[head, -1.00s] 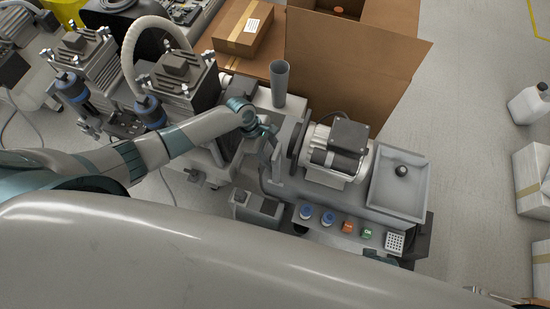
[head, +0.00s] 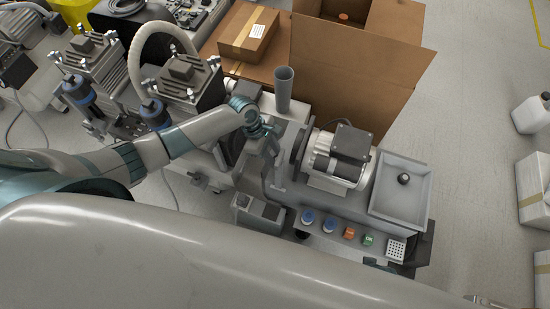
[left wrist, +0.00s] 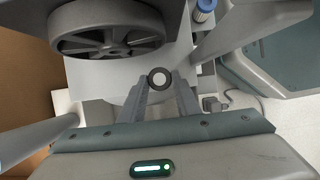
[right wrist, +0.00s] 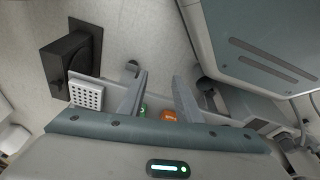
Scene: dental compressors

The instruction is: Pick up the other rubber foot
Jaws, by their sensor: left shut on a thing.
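My left gripper (left wrist: 160,86) is shut on a small round rubber foot (left wrist: 159,78), black-rimmed with a pale centre, held between its fingertips in the left wrist view. In the head view this gripper is over the bench beside the motor's left end, and the foot cannot be made out there. A dark round piece (head: 403,179), perhaps another rubber foot, sits in the grey tray (head: 385,211) at the right. My right gripper (right wrist: 162,77) is open and empty in the right wrist view, near the button panel.
A motor (head: 338,158) stands on the bench left of the tray. A grey upright cup (head: 284,90) is behind the left gripper. Blue, orange (right wrist: 169,116) and green buttons and a perforated white block (right wrist: 86,95) line the front.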

